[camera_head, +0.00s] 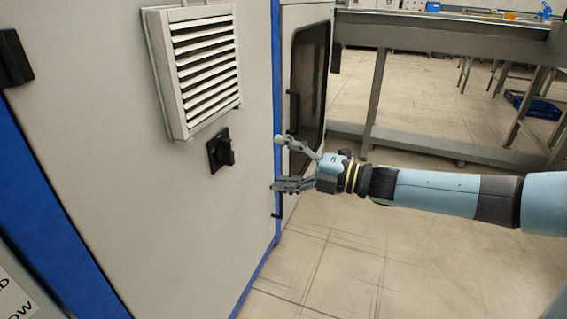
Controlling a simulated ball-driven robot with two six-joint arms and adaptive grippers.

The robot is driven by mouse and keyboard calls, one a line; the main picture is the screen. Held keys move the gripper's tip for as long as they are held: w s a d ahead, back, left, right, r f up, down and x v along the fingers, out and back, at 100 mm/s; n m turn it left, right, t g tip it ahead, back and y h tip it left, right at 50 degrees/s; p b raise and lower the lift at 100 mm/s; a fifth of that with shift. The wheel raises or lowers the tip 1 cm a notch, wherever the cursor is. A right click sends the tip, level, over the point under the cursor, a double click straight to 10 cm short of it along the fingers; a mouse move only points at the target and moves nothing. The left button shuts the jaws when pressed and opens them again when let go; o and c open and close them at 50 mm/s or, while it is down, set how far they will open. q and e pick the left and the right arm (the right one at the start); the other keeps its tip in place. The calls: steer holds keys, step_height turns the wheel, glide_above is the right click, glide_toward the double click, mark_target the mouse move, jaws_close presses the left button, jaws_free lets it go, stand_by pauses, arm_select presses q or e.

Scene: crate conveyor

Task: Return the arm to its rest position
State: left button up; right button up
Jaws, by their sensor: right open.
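My right gripper (281,164) is in the middle of the head view, at the end of my right arm (436,192), which reaches in from the right edge. Its two fingers are spread apart, with nothing between them. It points left, in front of the blue edge of a large grey cabinet; I cannot tell whether it touches it. My left gripper is not in view.
The grey cabinet (110,110) fills the left side, with a louvred vent (205,70) and a black rotary switch (221,151). A long metal bench (440,32) stands behind at the right. A blue crate (535,105) lies beyond. The tiled floor (330,265) below my arm is clear.

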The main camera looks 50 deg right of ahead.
stand_by(0.4)
steer(key=s+a+f+m+g+h+p, duration=0.15)
steer(key=s+f+m+g+h, duration=0.35)
steer(key=s+f, duration=0.55)
steer(key=s+a+f+m+g+h+p, duration=0.1)
steer(key=s+f+m+h+p, duration=0.15)
steer(key=s+f+m, duration=0.8)
steer(key=s+a+f+m+g, duration=0.2)
steer(key=s+f+g, duration=0.1)
steer(key=s+f, duration=0.3)
steer(key=s+a+f+m+g, duration=0.2)
steer(key=s+f, duration=0.3)
steer(key=s, duration=0.6)
steer(key=s+a+f+m+g, duration=0.2)
steer(key=s+f+g, duration=0.3)
steer(key=s, duration=0.4)
steer(key=shift+s+a+f+m+p, duration=0.2)
steer(key=shift+a+f+m+p, duration=0.2)
steer(key=shift+a+f, duration=0.45)
